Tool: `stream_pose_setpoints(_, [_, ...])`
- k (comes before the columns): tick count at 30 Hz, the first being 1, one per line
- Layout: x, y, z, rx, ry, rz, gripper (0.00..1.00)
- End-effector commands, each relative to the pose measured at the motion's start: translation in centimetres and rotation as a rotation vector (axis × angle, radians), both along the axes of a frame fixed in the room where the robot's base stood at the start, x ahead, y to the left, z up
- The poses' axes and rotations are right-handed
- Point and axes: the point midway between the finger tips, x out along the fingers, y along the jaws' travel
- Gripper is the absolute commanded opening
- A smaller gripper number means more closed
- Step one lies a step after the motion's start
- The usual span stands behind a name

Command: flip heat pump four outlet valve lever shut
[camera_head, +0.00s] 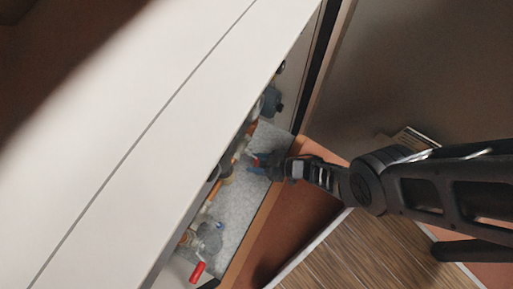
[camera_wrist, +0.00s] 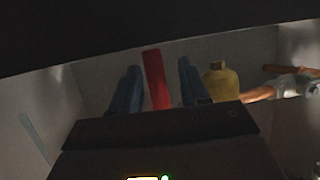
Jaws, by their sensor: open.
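A red lever (camera_wrist: 155,80) stands nearly upright in the wrist view, tilted slightly left. My gripper (camera_wrist: 159,78) is open, with one blue finger on each side of the lever and a visible gap to each. Whether the lever is fully between the fingers or beyond them, I cannot tell. In the head view my gripper (camera_head: 257,164) reaches in from the right over the grey floor of the cabinet, with a bit of red at its fingertips. The valve body under the lever is hidden. No label shows which pump this is.
In the wrist view a yellow fitting (camera_wrist: 221,82) stands just right of the fingers, with a copper pipe (camera_wrist: 262,93) beside it. In the head view another red lever (camera_head: 197,272) sits lower left. The large white casing (camera_head: 140,120) overhangs the pipework.

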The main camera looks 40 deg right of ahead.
Motion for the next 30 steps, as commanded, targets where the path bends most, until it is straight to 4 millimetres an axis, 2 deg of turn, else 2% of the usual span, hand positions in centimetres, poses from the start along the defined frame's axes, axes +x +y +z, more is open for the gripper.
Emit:
stream_pose_setpoints(5, [-0.4, -0.5, 0.5, -0.001, -0.001, -0.003, 0.45])
stream_pose_setpoints(21, [-5.4, -3.7, 2.8, -0.001, 0.000, -0.002, 0.45])
stream_pose_setpoints(30, [-6.0, -4.0, 2.9, 0.000, 0.000, 0.001, 0.45])
